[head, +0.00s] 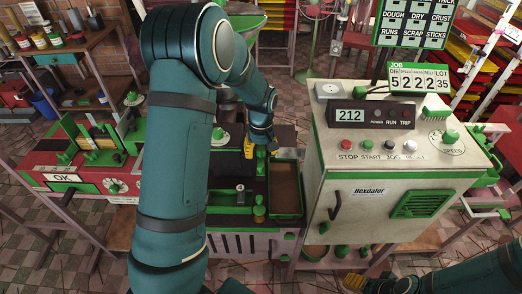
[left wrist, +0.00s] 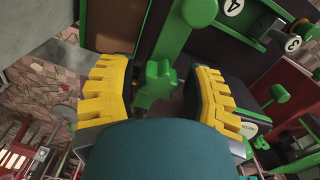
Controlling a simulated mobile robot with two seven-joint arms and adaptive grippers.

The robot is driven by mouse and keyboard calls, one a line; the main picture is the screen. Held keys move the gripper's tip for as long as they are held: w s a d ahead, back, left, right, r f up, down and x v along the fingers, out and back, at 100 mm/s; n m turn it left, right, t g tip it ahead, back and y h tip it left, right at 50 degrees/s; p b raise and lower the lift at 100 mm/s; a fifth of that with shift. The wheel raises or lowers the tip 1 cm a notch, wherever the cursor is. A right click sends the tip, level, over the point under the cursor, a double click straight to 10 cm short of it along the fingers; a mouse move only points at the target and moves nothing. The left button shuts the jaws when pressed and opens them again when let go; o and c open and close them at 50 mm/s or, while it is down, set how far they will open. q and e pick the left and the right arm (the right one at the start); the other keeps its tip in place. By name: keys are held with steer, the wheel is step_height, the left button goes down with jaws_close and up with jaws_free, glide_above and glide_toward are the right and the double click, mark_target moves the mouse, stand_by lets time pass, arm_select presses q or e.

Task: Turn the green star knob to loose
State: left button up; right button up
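The green star knob (left wrist: 158,85) shows in the left wrist view, between the two yellow-padded fingers of my left gripper (left wrist: 166,92). The gripper is open, with a gap visible between the knob and each finger. In the head view my left gripper (head: 262,143) points down over the dark machine with green fittings, left of the white control cabinet. There I cannot make out the star knob clearly, as the gripper and arm cover that area. My right gripper (head: 362,284) is only partly in view at the bottom edge, and its fingers are too cut off to judge.
The white control cabinet (head: 375,205) stands close on the right, with a display reading 212. A green-rimmed tray (head: 287,214) lies just below the left gripper. A red bench with green fixtures (head: 72,160) is at the left.

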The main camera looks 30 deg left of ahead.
mark_target(261, 149)
arm_select(q)
steer(key=shift+r, duration=0.1)
step_height(261, 149, up, 12)
stand_by(0.5)
stand_by(0.5)
